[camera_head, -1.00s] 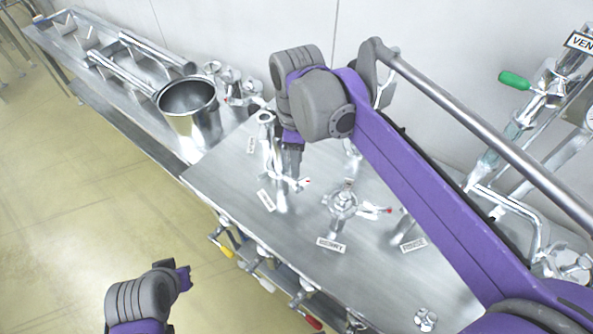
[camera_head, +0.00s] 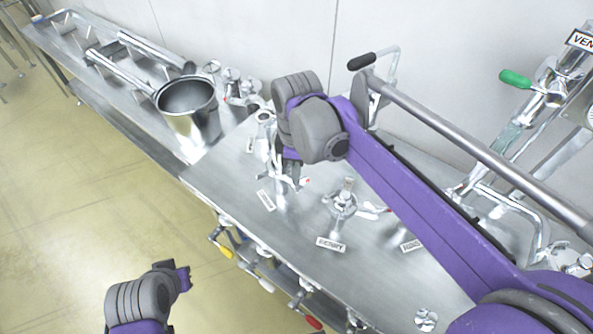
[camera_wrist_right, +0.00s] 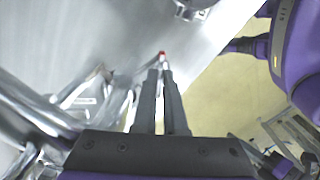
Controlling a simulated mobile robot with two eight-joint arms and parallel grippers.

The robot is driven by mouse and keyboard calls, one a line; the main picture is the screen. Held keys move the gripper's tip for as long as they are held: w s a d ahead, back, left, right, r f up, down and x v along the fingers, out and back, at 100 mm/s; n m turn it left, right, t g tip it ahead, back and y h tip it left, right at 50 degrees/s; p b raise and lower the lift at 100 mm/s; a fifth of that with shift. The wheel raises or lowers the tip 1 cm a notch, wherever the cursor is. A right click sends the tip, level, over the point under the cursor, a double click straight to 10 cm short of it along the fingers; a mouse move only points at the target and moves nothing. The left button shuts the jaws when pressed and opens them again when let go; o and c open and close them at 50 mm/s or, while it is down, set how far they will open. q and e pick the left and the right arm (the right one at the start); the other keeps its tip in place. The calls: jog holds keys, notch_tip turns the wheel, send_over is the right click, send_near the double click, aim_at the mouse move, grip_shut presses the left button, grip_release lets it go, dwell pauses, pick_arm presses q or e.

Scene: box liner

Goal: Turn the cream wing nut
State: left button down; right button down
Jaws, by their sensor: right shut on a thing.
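My right gripper (camera_head: 294,178) points down at an upright metal fitting (camera_head: 280,196) with a red-tipped arm, on the steel table. In the right wrist view the two dark fingers (camera_wrist_right: 162,72) are almost together, closed on a thin part just behind a red tip (camera_wrist_right: 162,53). The fingers hide most of that part, and I cannot make out its cream colour. My left gripper (camera_head: 183,279) is low at the left, over the floor and away from the table; its fingers do not show clearly.
A second fitting (camera_head: 342,203) with a red-tipped arm stands just right, behind a label plate (camera_head: 331,244). A steel pot (camera_head: 190,118) stands at the back left. Coloured handles (camera_head: 222,250) hang along the table's front edge.

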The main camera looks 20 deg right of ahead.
jog(key=shift+m, duration=0.4)
jog(key=m, duration=0.4)
jog(key=shift+m, duration=2.3)
jog(key=c, duration=1)
grip_release()
jog(key=shift+r, duration=0.1)
notch_tip(320, 180, up, 11)
jog(key=shift+f+p, duration=0.15)
jog(key=shift+p, duration=0.15)
